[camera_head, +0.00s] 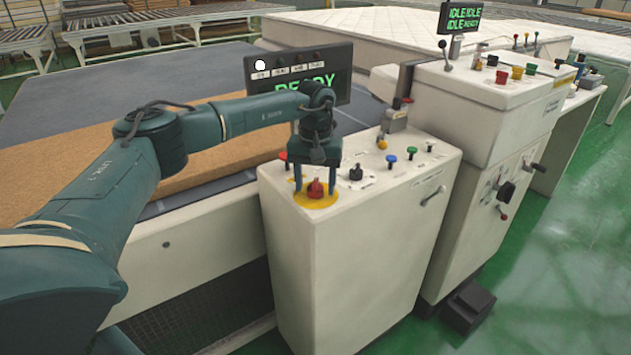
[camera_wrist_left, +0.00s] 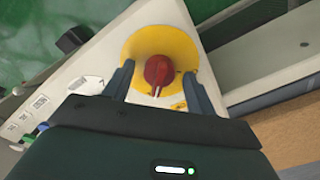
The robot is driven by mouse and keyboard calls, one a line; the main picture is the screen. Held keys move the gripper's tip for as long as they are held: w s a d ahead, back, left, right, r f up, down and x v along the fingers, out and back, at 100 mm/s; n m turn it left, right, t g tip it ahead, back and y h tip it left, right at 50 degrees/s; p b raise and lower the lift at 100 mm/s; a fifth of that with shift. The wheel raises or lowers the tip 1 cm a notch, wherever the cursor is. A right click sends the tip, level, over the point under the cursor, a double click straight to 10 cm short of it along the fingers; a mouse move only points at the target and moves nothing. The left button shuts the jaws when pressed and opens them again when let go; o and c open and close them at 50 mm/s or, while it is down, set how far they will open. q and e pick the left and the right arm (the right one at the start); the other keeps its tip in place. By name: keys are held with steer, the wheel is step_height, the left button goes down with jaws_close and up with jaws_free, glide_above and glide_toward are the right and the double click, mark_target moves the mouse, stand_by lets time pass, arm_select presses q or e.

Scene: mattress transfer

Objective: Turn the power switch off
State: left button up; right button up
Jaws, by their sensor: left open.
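The power switch is a red rotary knob (camera_head: 316,188) on a round yellow plate (camera_head: 328,199) at the near left corner of the white control cabinet top. My left gripper (camera_head: 315,188) points down over the knob, with one finger on each side of it. In the left wrist view the red knob (camera_wrist_left: 158,72) lies between the two open fingers (camera_wrist_left: 156,85), with a gap on both sides. The yellow plate (camera_wrist_left: 140,45) shows around it. My right gripper is not in view.
The control cabinet (camera_head: 350,250) also carries a black knob (camera_head: 355,172), a blue button (camera_head: 391,160) and a green button (camera_head: 412,152). A display reading READY (camera_head: 330,85) stands behind my arm. A brown mattress board (camera_head: 60,180) lies on the conveyor at left.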

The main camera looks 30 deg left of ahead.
arm_select(q)
steer(key=shift+f, duration=0.2)
steer(key=shift+c, duration=0.3)
steer(key=c, duration=0.9)
